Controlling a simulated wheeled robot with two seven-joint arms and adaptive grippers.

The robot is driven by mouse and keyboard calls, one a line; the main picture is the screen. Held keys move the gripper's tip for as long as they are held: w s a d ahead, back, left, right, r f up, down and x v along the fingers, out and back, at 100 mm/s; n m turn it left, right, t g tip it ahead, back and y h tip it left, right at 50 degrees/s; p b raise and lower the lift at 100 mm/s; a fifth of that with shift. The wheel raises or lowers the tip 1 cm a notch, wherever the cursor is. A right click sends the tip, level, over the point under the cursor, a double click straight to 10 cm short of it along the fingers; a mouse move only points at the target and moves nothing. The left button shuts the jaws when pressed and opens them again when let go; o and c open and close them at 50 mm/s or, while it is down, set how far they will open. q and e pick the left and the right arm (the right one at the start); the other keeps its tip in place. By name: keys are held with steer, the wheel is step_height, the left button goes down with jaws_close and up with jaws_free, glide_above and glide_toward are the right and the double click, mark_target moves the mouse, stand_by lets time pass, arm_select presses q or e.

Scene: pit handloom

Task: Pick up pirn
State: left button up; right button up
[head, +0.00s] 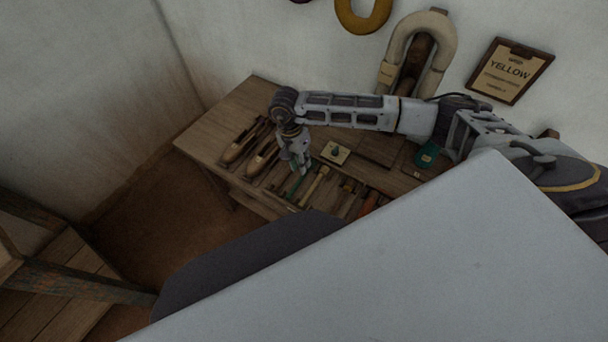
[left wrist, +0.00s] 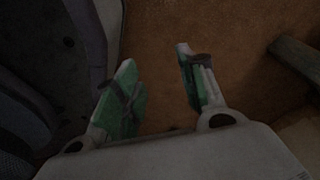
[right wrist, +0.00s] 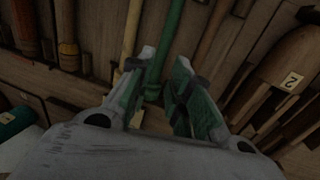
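Several pirns lie in a row on the wooden table. A slim green pirn (head: 292,185) lies below my right gripper (head: 299,168). In the right wrist view the green pirn (right wrist: 174,30) runs between the fingertips of my right gripper (right wrist: 164,60). The fingers are drawn in close on both sides of it, and it appears to lie still at table level. A pale yellow pirn (head: 314,186) lies beside it. My left gripper (left wrist: 158,58) is open and empty above the brown floor, away from the table; the head view does not show it.
The table (head: 212,133) stands against the wall. Wooden shuttles (head: 262,160) lie left of the pirns; one shuttle (right wrist: 293,72) bears a tag. A small block (head: 335,153) and a teal spool (head: 427,155) lie to the right. A yellow sign (head: 510,70) hangs above.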

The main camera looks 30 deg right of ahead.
mark_target(301, 179)
steer(key=shift+f, duration=0.1)
steer(key=shift+s+d+f, duration=0.1)
steer(key=shift+s+f, duration=0.05)
steer(key=shift+f, duration=0.7)
steer(key=shift+s+f, duration=0.2)
steer(key=shift+f, duration=0.6)
steer(key=shift+s+d+f, duration=0.1)
steer(key=shift+s+f, duration=0.05)
steer(key=shift+f, duration=0.7)
jaws_close()
